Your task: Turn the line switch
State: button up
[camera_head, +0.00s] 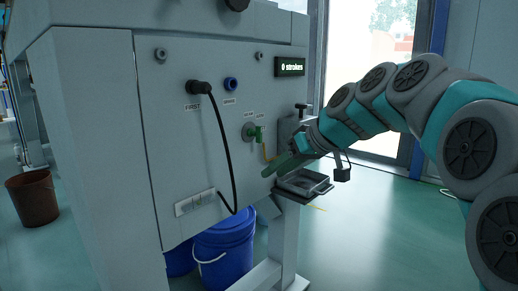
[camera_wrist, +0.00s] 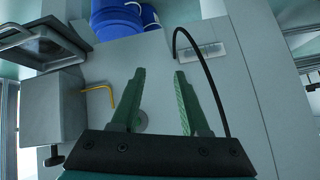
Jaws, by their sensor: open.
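A small green-handled switch on a round grey base (camera_head: 250,132) sits on the front of the pale panel (camera_head: 185,130), under small labels too small to read. I cannot tell for certain that it is the line switch. In the wrist view a grey disc (camera_wrist: 141,122) on the panel is partly hidden behind my left-hand finger. My gripper (camera_head: 276,166) is in front of the panel, lower and to the right of the green switch. Its two green fingers (camera_wrist: 160,74) stand apart, with nothing held between them. I cannot tell whether they touch the panel.
A black cable (camera_head: 226,145) loops down the panel from a plug to near a white socket strip (camera_head: 195,202). A grey box with a yellow bent tube (camera_wrist: 102,90) and a metal tray (camera_head: 303,184) are close by. Blue buckets (camera_head: 226,250) stand below. The display (camera_head: 290,67) reads "0 strokes".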

aim_at(259, 131)
jog(key=w+r+n+t+y+b, duration=0.35)
jog(key=w+r, duration=0.45)
jog(key=w, duration=0.3)
jog(key=shift+h, duration=0.25)
jog(key=x, duration=0.7)
jog(key=shift+a+f, duration=0.25)
jog(key=shift+f, duration=0.05)
grip_shut()
jog(key=shift+g, duration=0.25)
